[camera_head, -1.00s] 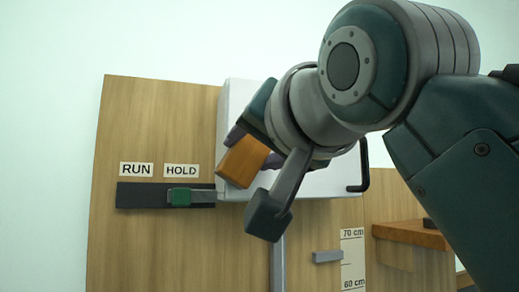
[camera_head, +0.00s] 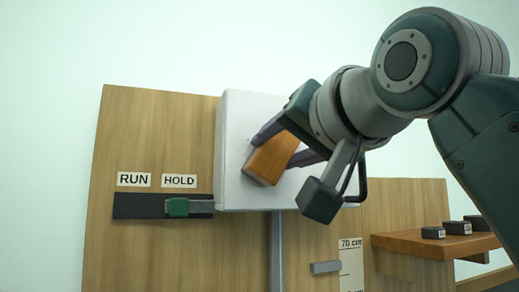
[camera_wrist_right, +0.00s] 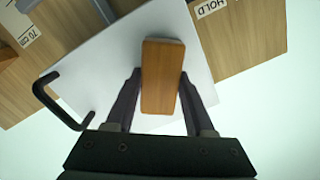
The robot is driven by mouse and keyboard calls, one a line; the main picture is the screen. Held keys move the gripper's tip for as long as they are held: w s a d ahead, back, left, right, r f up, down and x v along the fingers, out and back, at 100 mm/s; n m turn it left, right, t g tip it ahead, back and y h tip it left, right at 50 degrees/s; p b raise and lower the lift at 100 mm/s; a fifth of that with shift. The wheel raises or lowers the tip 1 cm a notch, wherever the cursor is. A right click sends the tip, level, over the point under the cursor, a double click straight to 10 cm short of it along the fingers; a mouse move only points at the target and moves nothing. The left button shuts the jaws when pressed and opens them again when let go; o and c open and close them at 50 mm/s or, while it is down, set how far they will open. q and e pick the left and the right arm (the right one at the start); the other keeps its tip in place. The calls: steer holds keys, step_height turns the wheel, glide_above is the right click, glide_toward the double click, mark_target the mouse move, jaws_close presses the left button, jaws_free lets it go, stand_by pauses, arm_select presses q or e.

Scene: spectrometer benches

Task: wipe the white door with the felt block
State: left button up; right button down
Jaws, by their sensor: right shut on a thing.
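The felt block shows as an orange-brown wooden block (camera_head: 271,158) in the head view and also in the right wrist view (camera_wrist_right: 162,75). My right gripper (camera_head: 285,148) is shut on it, one finger on each side, and holds it in front of the white door (camera_head: 236,140). The door also shows in the right wrist view (camera_wrist_right: 95,75). I cannot tell whether the block touches the door; its far face is hidden. The door has a black handle (camera_wrist_right: 60,98), partly behind my arm in the head view. My left gripper is not in view.
A wooden panel (camera_head: 150,120) stands behind, with RUN and HOLD labels and a green slider (camera_head: 178,207) on a dark rail. A grey post (camera_head: 275,250) runs below the door.

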steer(key=w+d, duration=0.2)
steer(key=d, duration=0.5)
steer(key=shift+d, duration=0.35)
steer(key=shift+v, duration=2.95)
steer(key=shift+s+a+f, duration=0.1)
steer(key=shift+f, duration=0.1)
steer(key=shift+v, duration=1.45)
steer(key=shift+f, duration=0.1)
